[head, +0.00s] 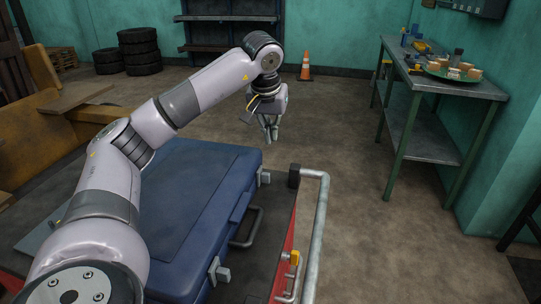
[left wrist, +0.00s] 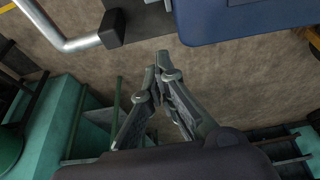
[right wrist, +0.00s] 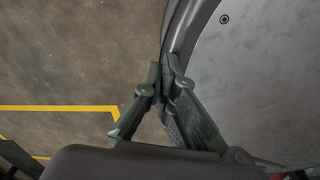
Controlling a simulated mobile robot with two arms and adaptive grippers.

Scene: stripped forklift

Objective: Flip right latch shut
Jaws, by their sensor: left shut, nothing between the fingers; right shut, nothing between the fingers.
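A blue case (head: 215,170) lies closed on the cart top. Two grey latches sit on its right-hand side, either side of a dark handle (head: 250,228): a far latch (head: 264,179) and a near latch (head: 219,271). Both stick outward; whether either is fastened is too small to tell. My left gripper (head: 271,138) points down beyond the case's far right corner, apart from the far latch. Its fingers (left wrist: 160,62) are shut and empty; the case (left wrist: 250,22) shows at the top of that view. My right gripper (right wrist: 166,65) is shut and empty, outside the head view.
A grey rail (head: 322,215) with a black corner post (head: 294,176) runs along the cart's right side. A yellow-and-metal catch (head: 294,258) is on the red cart side. A green workbench (head: 440,85) stands at the right, and an orange cone (head: 305,66) behind. Floor between is clear.

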